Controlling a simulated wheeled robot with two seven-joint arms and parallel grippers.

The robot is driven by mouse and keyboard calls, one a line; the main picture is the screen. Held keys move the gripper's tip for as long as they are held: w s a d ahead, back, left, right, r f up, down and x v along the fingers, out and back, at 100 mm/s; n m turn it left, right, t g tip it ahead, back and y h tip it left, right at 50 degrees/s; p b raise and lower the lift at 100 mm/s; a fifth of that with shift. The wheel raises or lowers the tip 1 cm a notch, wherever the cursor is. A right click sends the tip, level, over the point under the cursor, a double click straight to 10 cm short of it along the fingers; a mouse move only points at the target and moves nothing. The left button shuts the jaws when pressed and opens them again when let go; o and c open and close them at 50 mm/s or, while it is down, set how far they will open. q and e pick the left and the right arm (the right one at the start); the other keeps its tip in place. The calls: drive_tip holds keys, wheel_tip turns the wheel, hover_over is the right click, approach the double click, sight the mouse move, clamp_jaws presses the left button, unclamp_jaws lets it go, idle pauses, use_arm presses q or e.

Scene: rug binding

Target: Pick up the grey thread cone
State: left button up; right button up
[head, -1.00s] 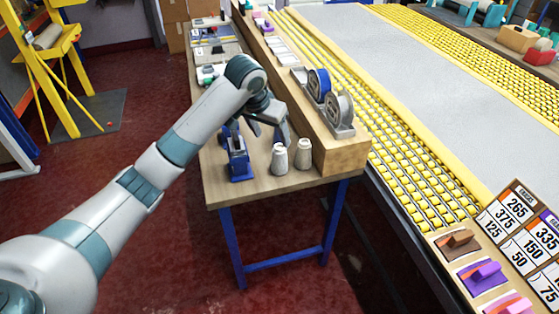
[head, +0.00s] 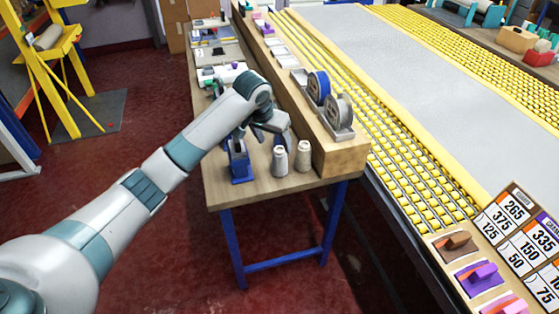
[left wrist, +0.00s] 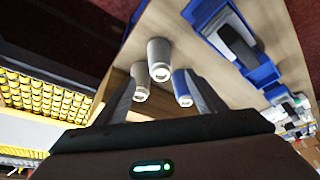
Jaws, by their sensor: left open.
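The grey thread cone (head: 280,161) stands upright near the front of the wooden table, left of a beige cone (head: 304,156). A blue cone (head: 278,141) stands just behind it, partly hidden by my gripper. In the left wrist view the grey cone (left wrist: 159,58) is beyond the fingertips, with the beige cone (left wrist: 140,82) and the blue cone (left wrist: 182,88) nearer the fingers. My left gripper (left wrist: 163,88) is open and empty. In the head view the left gripper (head: 273,132) is above and behind the grey cone, apart from it. My right gripper is not in view.
A blue dispenser (head: 238,160) stands left of the cones. A wooden ledge (head: 341,157) with blue and grey reels on it rises to their right. The yellow roller conveyor (head: 420,180) lies beyond. Bare tabletop (head: 255,187) lies in front.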

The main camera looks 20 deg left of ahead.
sight(278, 152)
use_arm(q)
drive_tip(key=p+x, duration=0.1)
drive_tip(key=x, duration=0.5)
drive_tip(key=shift+w+f, duration=0.15)
drive_tip(key=shift+f, duration=0.1)
drive_tip(key=shift+f+p, duration=0.1)
drive_tip(key=shift+p, duration=0.2)
drive_tip(key=shift+w+f, duration=0.1)
drive_tip(key=shift+f, duration=0.2)
drive_tip(key=p+x, duration=0.1)
drive_tip(key=x, duration=0.1)
drive_tip(key=shift+f+p, duration=0.35)
drive_tip(key=shift+f, duration=0.1)
drive_tip(key=shift+w+d+f, duration=0.1)
drive_tip(key=shift+w+f, duration=0.15)
drive_tip(key=shift+f, duration=0.45)
drive_tip(key=c, duration=1.3)
